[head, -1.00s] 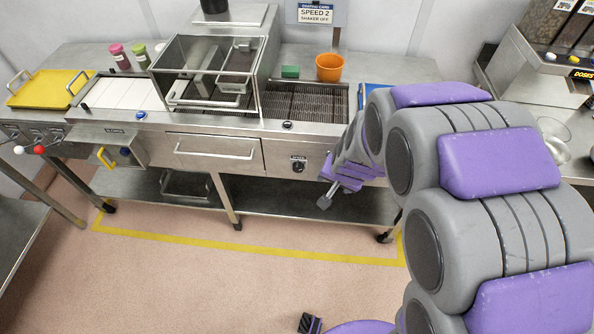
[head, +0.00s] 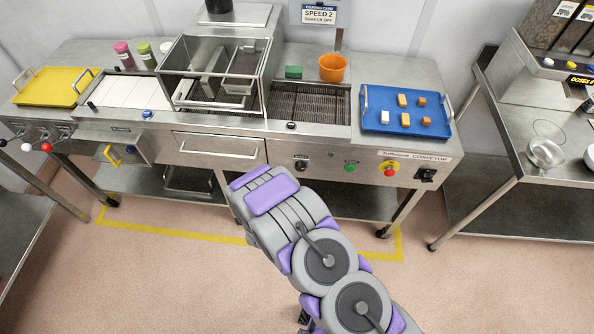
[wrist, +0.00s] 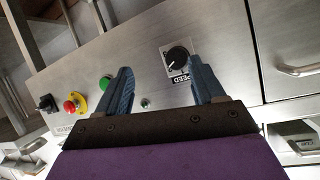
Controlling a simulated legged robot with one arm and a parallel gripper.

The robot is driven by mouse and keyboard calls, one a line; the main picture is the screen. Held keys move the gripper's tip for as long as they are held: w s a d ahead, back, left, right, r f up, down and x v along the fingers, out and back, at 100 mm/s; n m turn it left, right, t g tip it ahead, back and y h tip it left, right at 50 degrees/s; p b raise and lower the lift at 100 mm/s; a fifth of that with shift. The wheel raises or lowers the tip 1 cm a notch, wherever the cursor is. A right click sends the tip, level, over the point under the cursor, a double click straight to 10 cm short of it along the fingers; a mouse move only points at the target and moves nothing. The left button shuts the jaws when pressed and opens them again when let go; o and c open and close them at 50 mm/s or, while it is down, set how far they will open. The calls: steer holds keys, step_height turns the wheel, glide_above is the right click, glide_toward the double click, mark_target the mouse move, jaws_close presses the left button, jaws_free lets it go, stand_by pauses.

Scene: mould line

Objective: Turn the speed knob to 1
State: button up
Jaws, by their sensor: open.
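The speed knob (head: 301,164) is a dark round knob on a small plate on the conveyor's front panel. In the wrist view the knob (wrist: 178,58) shows up close, with the label SPEED seen upside down. A white mark shows on it; I cannot read which number it points at. My gripper (wrist: 165,65) is open, with its blue fingers on either side of the knob's place in the picture; it looks apart from the panel. In the head view my arm hides the gripper, below and left of the knob.
A green button (head: 350,167), a red stop button on yellow (head: 389,169) and a black switch (head: 425,175) sit right of the knob. A drawer (head: 220,148) is on its left. A sign (head: 319,14) reads SPEED 2, SHAKER OFF. A blue tray (head: 372,124) holds several small blocks.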

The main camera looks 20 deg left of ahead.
steer(key=s+d+f+n+t+y+p, duration=0.2)
steer(key=s+n+t+y, duration=0.15)
steer(key=s, duration=0.45)
steer(key=t+b, duration=0.1)
steer(key=b, duration=0.2)
glide_toward(300, 170)
steer(key=x, duration=0.7)
steer(key=shift+n+b+x, duration=0.25)
steer(key=shift+b+x, duration=0.05)
steer(key=shift+x, duration=0.5)
steer(key=c, duration=1)
